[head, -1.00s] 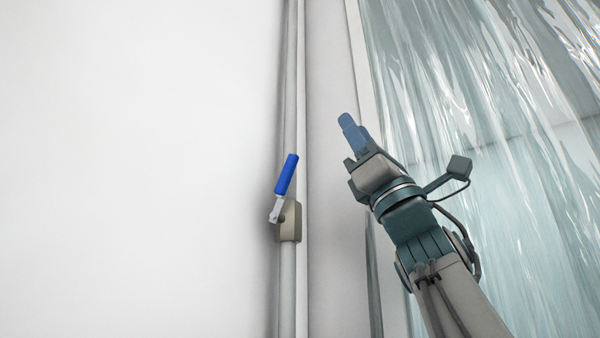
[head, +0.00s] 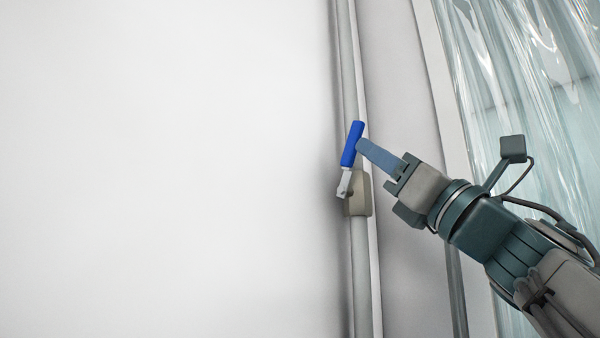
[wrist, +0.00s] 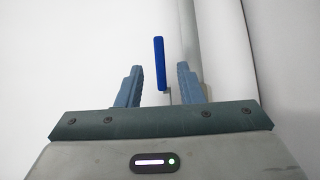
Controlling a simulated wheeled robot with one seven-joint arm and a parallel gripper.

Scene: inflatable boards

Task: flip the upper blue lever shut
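The blue lever (head: 352,144) rises from a beige valve body (head: 358,194) on a vertical pipe and tilts slightly right at its top in the head view. My gripper (head: 362,148) comes from the right, its fingertips at the lever's handle. In the wrist view the two blue-grey fingers are spread apart, and the lever (wrist: 159,62) shows in the gap between them (wrist: 160,80), with white space on both sides. I cannot tell how deep the handle sits between the fingers. No grip on it is visible.
The vertical pipe (head: 360,270) runs along a grey post (head: 410,270). A plain white wall (head: 170,170) fills the left. A clear, wavy plastic curtain (head: 520,70) hangs at the right. The space left of the lever is free.

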